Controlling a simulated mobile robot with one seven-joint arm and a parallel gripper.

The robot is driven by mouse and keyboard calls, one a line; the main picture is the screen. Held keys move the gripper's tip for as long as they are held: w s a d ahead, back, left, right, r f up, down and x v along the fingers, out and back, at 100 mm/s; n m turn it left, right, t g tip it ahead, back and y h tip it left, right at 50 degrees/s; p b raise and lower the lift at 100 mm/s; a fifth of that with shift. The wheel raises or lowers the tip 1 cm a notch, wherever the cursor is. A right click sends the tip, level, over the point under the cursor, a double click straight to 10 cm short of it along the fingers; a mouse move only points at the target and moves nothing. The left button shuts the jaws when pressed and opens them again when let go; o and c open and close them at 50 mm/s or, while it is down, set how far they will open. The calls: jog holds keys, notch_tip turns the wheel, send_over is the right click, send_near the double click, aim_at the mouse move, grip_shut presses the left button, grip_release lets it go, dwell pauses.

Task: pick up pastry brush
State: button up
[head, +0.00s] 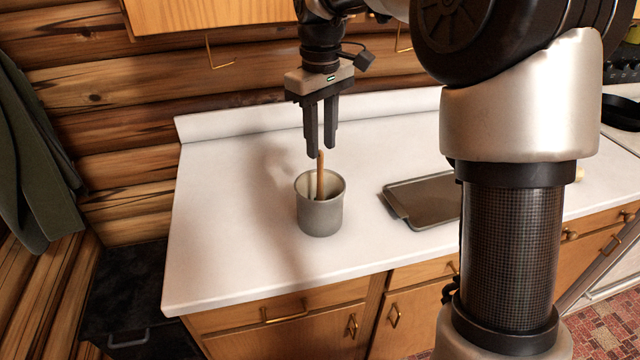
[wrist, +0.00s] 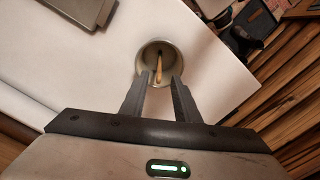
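A grey crock (head: 320,218) stands upright on the white counter. The wooden handle of what looks like the pastry brush (head: 320,175) sticks up out of it; its lower end is hidden inside. In the wrist view the brush (wrist: 158,68) leans inside the crock (wrist: 143,55). There the fingertips of my gripper (wrist: 161,78) lie over the crock's near rim, one on each side of the handle's near end.
A dark baking tray (head: 432,200) lies on the counter (head: 230,245) to the right of the crock. A wall cabinet (head: 200,12) hangs above at the back. A dark pan (head: 620,112) is at the far right. The counter left of the crock is clear.

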jog(key=b, duration=0.1)
send_over(320, 197)
notch_tip(320, 197, down, 9)
jog(key=shift+f, duration=0.2)
grip_shut()
